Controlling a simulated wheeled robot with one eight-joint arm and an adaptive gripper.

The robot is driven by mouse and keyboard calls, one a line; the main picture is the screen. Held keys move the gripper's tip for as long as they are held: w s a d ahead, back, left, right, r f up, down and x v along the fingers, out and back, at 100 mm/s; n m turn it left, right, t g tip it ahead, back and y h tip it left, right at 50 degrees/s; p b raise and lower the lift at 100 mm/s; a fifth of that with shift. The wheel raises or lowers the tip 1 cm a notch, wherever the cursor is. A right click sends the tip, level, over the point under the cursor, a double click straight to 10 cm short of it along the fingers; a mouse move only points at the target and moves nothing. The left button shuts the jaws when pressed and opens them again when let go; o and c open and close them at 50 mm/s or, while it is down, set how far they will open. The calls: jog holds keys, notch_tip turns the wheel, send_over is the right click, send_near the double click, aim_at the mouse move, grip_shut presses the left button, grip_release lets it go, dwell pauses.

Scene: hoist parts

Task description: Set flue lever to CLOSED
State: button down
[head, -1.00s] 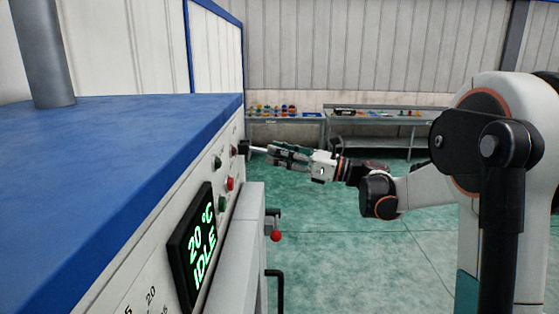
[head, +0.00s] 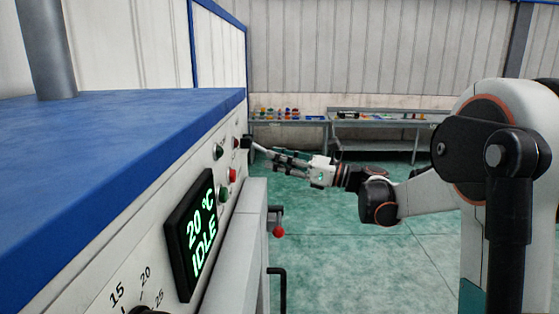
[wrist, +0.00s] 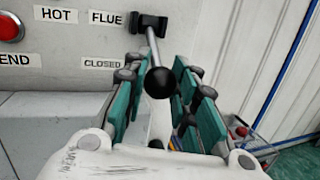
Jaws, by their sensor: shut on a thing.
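The flue lever (wrist: 153,45) is a metal rod on a black pivot, ending in a black ball knob (wrist: 159,83). In the wrist view it points down from the pivot and out towards the camera. The FLUE label (wrist: 108,18) is left of the pivot, and the CLOSED label (wrist: 102,64) is lower left. My gripper (wrist: 158,68) has its teal-padded fingers on both sides of the lever and is shut on it; finger contact is hard to see. In the head view my gripper (head: 274,156) is at the far end of the panel, by the lever rod (head: 260,150).
The blue-topped furnace (head: 110,125) fills the left, with a display (head: 190,235) reading 20 °C IDLE. A red button (wrist: 10,28) is beside HOT. A red-knobbed handle (head: 278,230) juts out below the panel. Benches (head: 375,122) stand behind; green floor is clear.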

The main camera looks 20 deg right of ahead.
jog(key=shift+f, duration=0.1)
jog(key=c, duration=1.3)
grip_release()
jog(key=v, duration=1.2)
